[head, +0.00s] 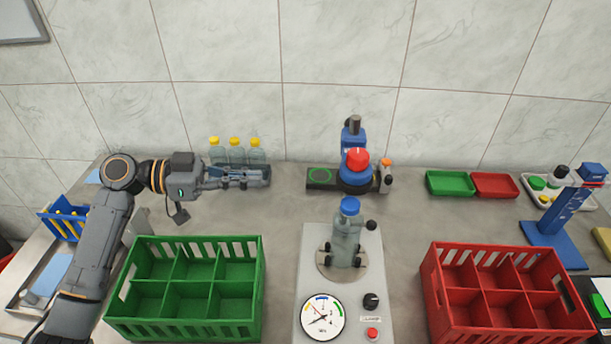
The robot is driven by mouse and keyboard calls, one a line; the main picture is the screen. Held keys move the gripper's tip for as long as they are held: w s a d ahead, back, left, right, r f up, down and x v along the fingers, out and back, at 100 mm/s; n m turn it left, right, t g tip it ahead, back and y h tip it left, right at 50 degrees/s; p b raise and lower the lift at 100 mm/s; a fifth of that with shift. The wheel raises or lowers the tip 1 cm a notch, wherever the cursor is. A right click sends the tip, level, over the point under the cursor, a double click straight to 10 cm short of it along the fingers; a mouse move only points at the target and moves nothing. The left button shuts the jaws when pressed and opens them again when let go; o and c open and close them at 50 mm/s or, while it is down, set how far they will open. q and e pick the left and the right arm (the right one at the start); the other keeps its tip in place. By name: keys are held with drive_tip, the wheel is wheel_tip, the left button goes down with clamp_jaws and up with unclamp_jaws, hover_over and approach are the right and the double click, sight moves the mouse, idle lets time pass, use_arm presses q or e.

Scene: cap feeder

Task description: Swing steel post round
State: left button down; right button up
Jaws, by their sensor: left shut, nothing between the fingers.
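The cap feeder (353,172) stands at the back middle of the bench, a blue body with a red dome in front and a dark upright cylinder on top. A short grey post (386,182) with an orange top stands at its right side. I cannot tell for sure which of these is the steel post. My left gripper (266,175) reaches in from the left, shut and empty, pointing right. It is apart from the feeder, with a gap before the feeder's dark base plate (320,178) with a green ring. My right gripper is not in view.
Several yellow-capped bottles (236,152) stand just behind my left gripper. A blue-capped bottle (346,235) stands on the gauge unit (382,315). Green (185,333) and red (505,335) crates flank it. Small green (450,183) and red (494,185) trays lie right of the feeder.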

use_arm(q)
drive_tip(key=p+x, duration=0.7)
drive_tip(key=x, duration=0.7)
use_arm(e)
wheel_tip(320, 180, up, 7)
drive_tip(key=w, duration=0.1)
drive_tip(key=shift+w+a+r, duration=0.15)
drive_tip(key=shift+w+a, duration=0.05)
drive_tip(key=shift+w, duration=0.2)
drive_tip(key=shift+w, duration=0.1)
